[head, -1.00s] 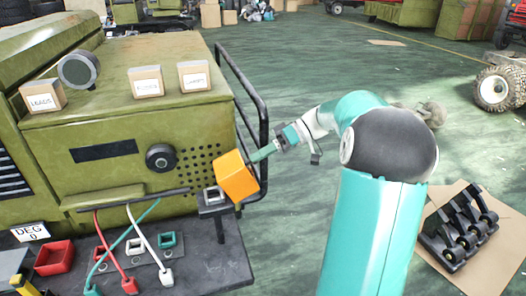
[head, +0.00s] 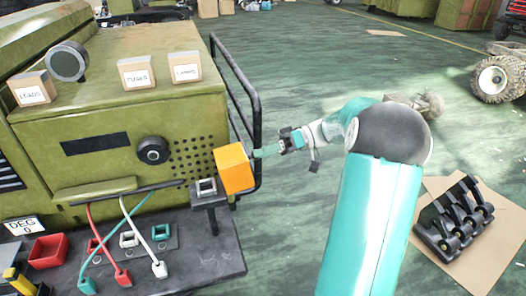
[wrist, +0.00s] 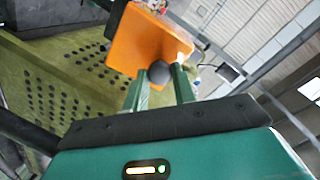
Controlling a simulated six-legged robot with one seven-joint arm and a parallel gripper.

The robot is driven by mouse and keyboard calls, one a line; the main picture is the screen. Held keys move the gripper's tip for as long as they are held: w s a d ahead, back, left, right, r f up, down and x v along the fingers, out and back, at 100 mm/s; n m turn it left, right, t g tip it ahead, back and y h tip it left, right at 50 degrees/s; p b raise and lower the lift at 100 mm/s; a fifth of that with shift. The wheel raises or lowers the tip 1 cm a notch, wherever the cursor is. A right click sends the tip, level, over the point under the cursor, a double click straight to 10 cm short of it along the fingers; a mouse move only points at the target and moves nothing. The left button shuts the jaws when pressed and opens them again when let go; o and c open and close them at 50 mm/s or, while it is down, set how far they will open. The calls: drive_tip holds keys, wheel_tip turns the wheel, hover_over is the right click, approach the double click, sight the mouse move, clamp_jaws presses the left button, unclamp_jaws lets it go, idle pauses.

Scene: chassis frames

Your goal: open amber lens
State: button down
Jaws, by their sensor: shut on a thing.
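The amber lens is an orange, box-like cover (head: 234,168) at the right front corner of the green machine, beside a small grey square socket (head: 206,187) on a black post. In the wrist view the orange cover (wrist: 135,42) fills the top centre, with a dark round knob (wrist: 160,73) on its near side. My gripper (head: 262,152) reaches in from the right. In the wrist view its two green fingers (wrist: 160,86) stand on either side of the knob, shut on it. The cover's far side and whatever is behind it are hidden.
The green machine (head: 110,115) has a black guard rail (head: 240,90) behind the cover. A dark shelf (head: 195,255) carries coloured leads, sockets and a red bin (head: 48,250). Labelled boxes (head: 137,75) stand on top. Open floor lies right; a black part sits on cardboard (head: 500,235).

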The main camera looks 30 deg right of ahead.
drive_tip(key=c, duration=1.1)
unclamp_jaws()
drive_tip(key=shift+c, duration=0.2)
drive_tip(key=v, duration=1.3)
drive_tip(key=shift+d, duration=0.35)
drive_tip(key=shift+s+d, duration=0.1)
drive_tip(key=shift+s, duration=0.1)
